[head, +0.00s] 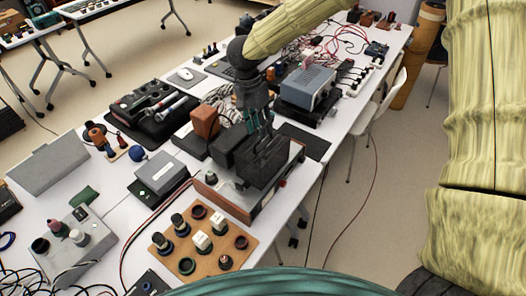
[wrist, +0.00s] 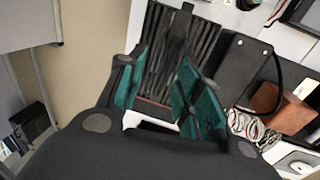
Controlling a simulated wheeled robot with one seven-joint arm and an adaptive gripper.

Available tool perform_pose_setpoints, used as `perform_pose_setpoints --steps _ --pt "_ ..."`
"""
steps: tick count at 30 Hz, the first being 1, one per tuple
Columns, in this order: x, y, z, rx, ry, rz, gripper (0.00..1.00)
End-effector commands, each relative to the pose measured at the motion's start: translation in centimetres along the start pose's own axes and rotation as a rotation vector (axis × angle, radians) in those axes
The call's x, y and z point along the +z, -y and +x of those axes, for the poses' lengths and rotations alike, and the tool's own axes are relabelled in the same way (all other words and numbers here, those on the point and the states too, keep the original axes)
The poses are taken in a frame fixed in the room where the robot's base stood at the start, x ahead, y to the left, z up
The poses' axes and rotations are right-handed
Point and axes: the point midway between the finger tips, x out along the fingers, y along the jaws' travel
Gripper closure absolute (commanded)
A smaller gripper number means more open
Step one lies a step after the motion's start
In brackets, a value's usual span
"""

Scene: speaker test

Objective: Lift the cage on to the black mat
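The cage (head: 272,165) is a dark, slatted box. It sits on a wood-sided device (head: 232,196) near the front edge of the table. My gripper (head: 260,126) points down at the cage from above, with teal fingers. In the wrist view the fingers (wrist: 160,88) are spread apart, with the black slats of the cage (wrist: 170,50) between and beyond them. I cannot tell whether they touch it. The black mat (head: 312,146) lies flat on the table just right of and behind the cage, partly hidden by it. Its visible part is bare.
A black box (head: 224,152) stands close left of the cage, with an orange-brown box (head: 205,122) behind it. A blue-grey instrument (head: 308,84) stands behind the mat. A wooden board with knobs (head: 204,240) lies in front. A white chair (head: 376,124) is right of the table.

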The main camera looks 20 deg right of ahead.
Motion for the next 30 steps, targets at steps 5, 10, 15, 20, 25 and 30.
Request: perform_pose_setpoints --steps 5,10,15,20,25,30 --pt "-0.1 0.4 1.1 0.004 0.002 -0.003 0.65" --pt "-0.6 0.3 2.5 0.006 0.001 -0.003 0.65" --pt "-0.8 0.4 4.8 0.006 0.001 -0.005 0.65" --pt "-0.8 0.5 6.1 0.003 0.002 -0.004 0.65" --pt "-0.8 0.5 6.3 0.003 0.002 -0.004 0.65" --pt "-0.8 0.5 6.3 0.003 0.002 -0.004 0.82"
